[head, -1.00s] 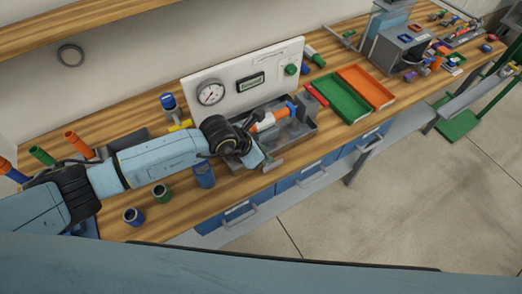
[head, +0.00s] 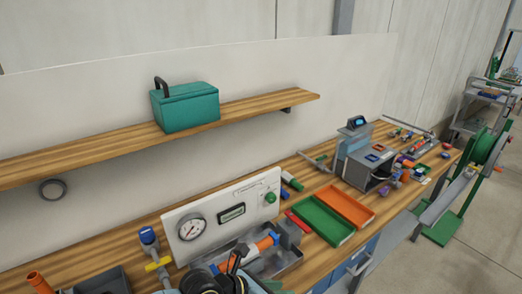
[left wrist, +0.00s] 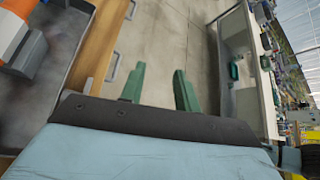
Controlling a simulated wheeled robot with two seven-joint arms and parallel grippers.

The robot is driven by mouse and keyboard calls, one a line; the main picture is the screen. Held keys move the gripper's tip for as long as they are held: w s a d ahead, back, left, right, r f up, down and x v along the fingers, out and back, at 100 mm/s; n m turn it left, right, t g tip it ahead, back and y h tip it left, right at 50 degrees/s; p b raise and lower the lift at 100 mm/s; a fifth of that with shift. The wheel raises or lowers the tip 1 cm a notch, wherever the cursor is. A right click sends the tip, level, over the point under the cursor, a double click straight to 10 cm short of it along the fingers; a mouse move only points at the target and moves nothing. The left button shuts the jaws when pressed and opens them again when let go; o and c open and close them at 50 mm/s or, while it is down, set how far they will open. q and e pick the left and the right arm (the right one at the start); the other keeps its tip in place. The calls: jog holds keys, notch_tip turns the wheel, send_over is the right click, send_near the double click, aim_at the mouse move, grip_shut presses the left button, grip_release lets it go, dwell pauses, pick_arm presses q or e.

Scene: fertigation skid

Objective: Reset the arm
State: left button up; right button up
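My left arm's dark wrist (head: 228,284) shows at the bottom edge of the head view, in front of the grey metal tray (head: 288,259). Most of that arm is below the frame. In the left wrist view my left gripper (left wrist: 159,86) has its two green fingers apart. Nothing is between them, and only grey floor shows beyond. An orange pipe piece with a blue end (head: 264,242) lies in the tray, just beyond the wrist. My right arm and gripper are in neither view.
A white panel with a round gauge (head: 191,232) stands behind the tray. Green (head: 321,221) and orange (head: 346,206) trays lie to its right. A shelf (head: 95,147) carrying a teal box (head: 186,107) hangs above. Open floor (left wrist: 170,42) lies beyond the bench front.

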pick_arm(q)
notch_tip(320, 180, up, 15)
jog(key=a+n+t+h, duration=0.1)
jog(key=n+t+h, duration=0.3)
jog(key=n+t, duration=0.7)
jog(key=w+a+r+n+t+y, duration=0.2)
jog(key=w+a+n+t+y, duration=0.15)
jog(key=a+n+y, duration=0.8)
jog(key=s+a+f+n+g+y, duration=0.55)
jog(key=a+f+n, duration=0.4)
jog(key=n, duration=0.55)
jog(key=s+a+f+n+g+h, duration=0.15)
jog(key=s+f+g, duration=0.3)
jog(key=s, duration=0.45)
jog(key=s+a+f+n+g, duration=0.25)
jog(key=s+g, duration=0.25)
jog(key=s, duration=0.3)
jog(key=s+f+g+b, duration=0.25)
jog(key=f+b, duration=0.65)
jog(key=f, duration=2.6)
jog(key=s+a+f+b, duration=0.1)
jog(key=s+f+b, duration=0.3)
jog(key=s+f, duration=0.4)
jog(key=s+a+f+b, duration=0.1)
jog(key=s+f+b, duration=0.3)
jog(key=s+f, duration=0.5)
notch_tip(320, 180, down, 6)
jog(key=shift+a+f+b, duration=0.1)
jog(key=shift+a+b, duration=0.15)
jog(key=shift+b, duration=0.05)
